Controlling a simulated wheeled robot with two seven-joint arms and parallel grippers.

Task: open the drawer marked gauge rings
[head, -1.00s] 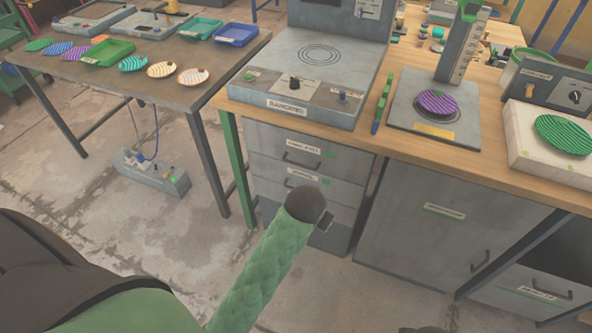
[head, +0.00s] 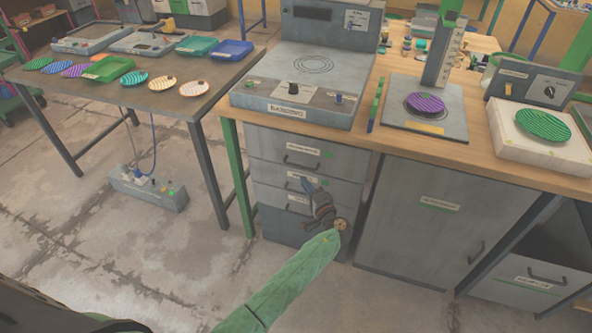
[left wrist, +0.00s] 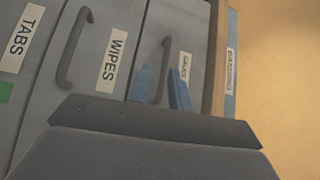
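The gauge drawer (head: 345,162) is the top one in the grey drawer stack under the bench, and its front looks flush. In the left wrist view, turned sideways, its label (left wrist: 185,67) reads "GAUGE", with the rest too small to read. Its bar handle (left wrist: 164,62) lies beside the label. My left gripper (head: 311,187) is in front of the stack, low of that handle in the head view. In the left wrist view its two blue fingers (left wrist: 162,90) are apart, with the handle seen between them. Contact cannot be told. My right gripper is not in view.
A grey cabinet (head: 440,225) stands right of the stack. A green table leg (head: 237,180) stands left. The banding machine (head: 300,85) sits above.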

